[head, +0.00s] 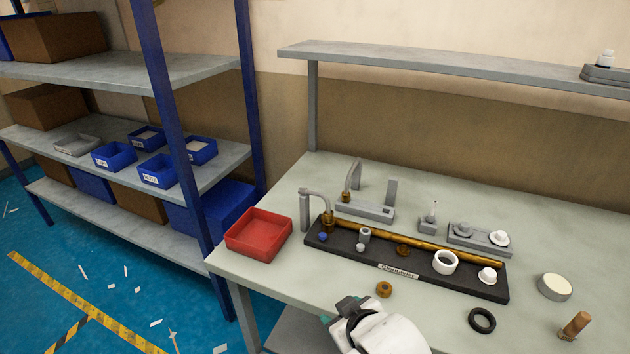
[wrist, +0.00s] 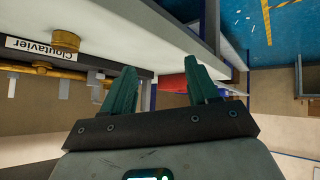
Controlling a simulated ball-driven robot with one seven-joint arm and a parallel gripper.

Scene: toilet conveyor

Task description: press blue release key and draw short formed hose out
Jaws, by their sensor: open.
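In the head view, a short curved grey hose (head: 317,193) stands at the left end of the dark fixture board (head: 440,283), bending down to a brass fitting (head: 327,220). A small blue round key (head: 323,237) sits just below that fitting. A second curved grey piece (head: 353,172) stands on a grey block behind. My gripper (head: 330,318) is at the bottom of the head view, in front of the board and apart from it; its fingers are mostly hidden there. In the wrist view my gripper (wrist: 160,65) shows two teal fingers spread apart with nothing between them.
A red tray (head: 258,235) stands left of the board. A brass ring (head: 384,289), black ring (head: 482,320), white-topped disc (head: 555,287) and wooden-handled tool (head: 575,325) lie on the workbench. A brass pipe (head: 375,238) runs along the board. A shelf (head: 450,65) overhangs the back.

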